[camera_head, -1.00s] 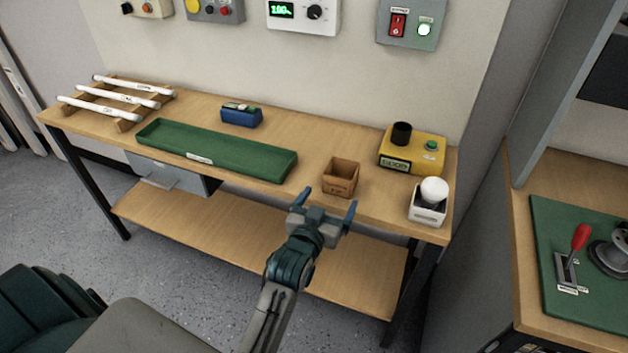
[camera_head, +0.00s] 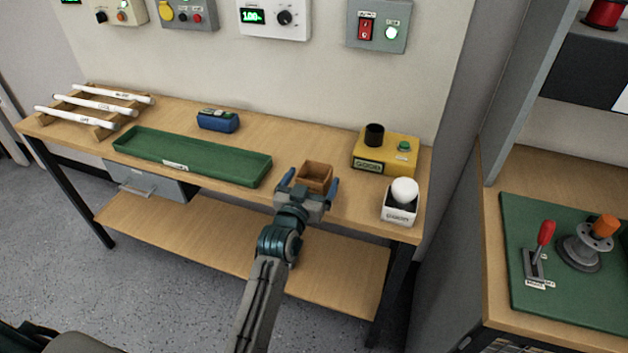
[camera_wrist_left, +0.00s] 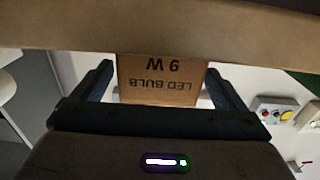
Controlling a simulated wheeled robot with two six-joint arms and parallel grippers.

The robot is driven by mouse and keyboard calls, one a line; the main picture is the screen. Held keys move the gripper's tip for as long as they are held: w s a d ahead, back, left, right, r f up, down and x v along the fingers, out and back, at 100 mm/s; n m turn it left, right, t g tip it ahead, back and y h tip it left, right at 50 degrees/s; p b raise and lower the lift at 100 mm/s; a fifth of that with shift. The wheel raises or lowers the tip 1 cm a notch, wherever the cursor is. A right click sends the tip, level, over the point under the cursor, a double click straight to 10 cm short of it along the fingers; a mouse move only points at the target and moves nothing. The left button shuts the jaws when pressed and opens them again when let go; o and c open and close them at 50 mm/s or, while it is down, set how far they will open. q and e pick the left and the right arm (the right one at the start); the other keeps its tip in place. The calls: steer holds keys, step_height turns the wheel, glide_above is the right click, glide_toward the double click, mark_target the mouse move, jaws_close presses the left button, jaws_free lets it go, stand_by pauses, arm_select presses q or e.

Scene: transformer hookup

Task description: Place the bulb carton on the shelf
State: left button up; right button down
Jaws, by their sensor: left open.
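The bulb carton (camera_head: 316,172), a small open-topped brown box, stands on the workbench (camera_head: 345,212) near its front edge. Its print "LED BULB 9 W" shows upside down in the left wrist view (camera_wrist_left: 160,82). My left gripper (camera_head: 308,185) is open at the carton's front, with a blue finger on either side of it. In the left wrist view, narrow gaps seem to show between fingers and carton. The bench has a bare wooden lower shelf (camera_head: 340,276). My right gripper is not in view.
A white box (camera_head: 400,212) with a white bulb (camera_head: 404,190) stands right of the carton, and a yellow tester (camera_head: 384,153) behind it. A green tray (camera_head: 190,160) lies to the left. Another bench with a green mat (camera_head: 560,285) stands at the right.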

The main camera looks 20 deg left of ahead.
arm_select(q)
steer(key=shift+w, duration=1.2)
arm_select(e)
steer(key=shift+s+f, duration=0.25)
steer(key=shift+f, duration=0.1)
arm_select(q)
steer(key=shift+s, duration=0.1)
steer(key=c, duration=1.1)
